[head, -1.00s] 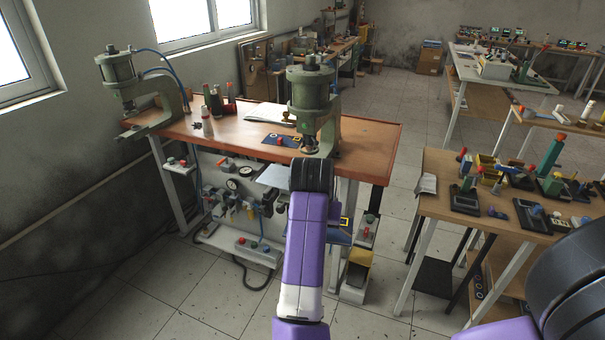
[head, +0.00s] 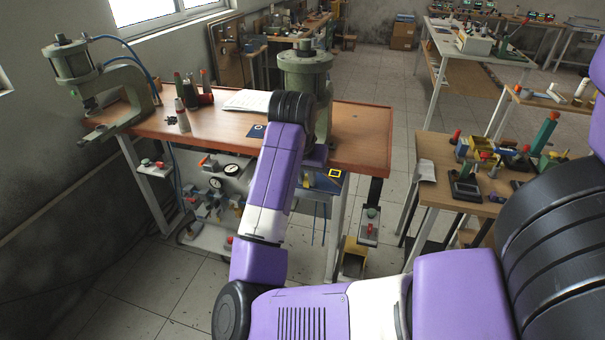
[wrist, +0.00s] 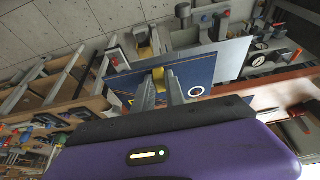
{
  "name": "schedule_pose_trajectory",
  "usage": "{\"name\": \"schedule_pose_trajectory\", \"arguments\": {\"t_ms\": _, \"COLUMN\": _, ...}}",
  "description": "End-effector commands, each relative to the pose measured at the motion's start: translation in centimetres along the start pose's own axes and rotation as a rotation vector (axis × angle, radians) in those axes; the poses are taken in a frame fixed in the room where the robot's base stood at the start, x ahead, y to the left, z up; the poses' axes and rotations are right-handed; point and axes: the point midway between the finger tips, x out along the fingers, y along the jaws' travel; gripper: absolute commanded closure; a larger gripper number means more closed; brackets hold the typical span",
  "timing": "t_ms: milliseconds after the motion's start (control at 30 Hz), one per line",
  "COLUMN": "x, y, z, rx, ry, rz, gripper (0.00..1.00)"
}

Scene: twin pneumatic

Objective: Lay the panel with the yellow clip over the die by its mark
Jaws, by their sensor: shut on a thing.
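My gripper (wrist: 160,92) is shut on the yellow clip (wrist: 171,79) of a dark blue panel (wrist: 205,72). The panel bears a white ring mark, and extends to both sides of the fingers. In the head view, part of a blue panel with a yellow square (head: 335,174), apparently the held one, shows just right of my arm, by the bench's front edge. My gripper is hidden there behind my arm. The green right press (head: 305,72) stands on the bench behind my arm. The left press (head: 128,88) stands at the bench's left end. I cannot make out a die or its mark.
The orange-brown bench (head: 360,135) is bare right of the right press. A light grey sheet (wrist: 222,58) shows behind the panel. A cluttered table (head: 450,193) stands right.

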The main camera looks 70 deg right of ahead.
Motion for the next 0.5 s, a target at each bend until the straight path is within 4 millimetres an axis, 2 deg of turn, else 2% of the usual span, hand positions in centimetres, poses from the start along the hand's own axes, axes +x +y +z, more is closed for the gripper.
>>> {"name": "schedule_pose_trajectory", "arguments": {"t_ms": 300, "x": -0.2, "y": 0.0, "z": 0.1, "rx": -0.005, "ry": 0.0, "rz": -0.009, "gripper": 1.0}}
{"name": "schedule_pose_trajectory", "arguments": {"t_ms": 500, "x": 1.1, "y": 0.0, "z": 0.7, "rx": -0.006, "ry": -0.001, "rz": -0.01, "gripper": 1.0}}
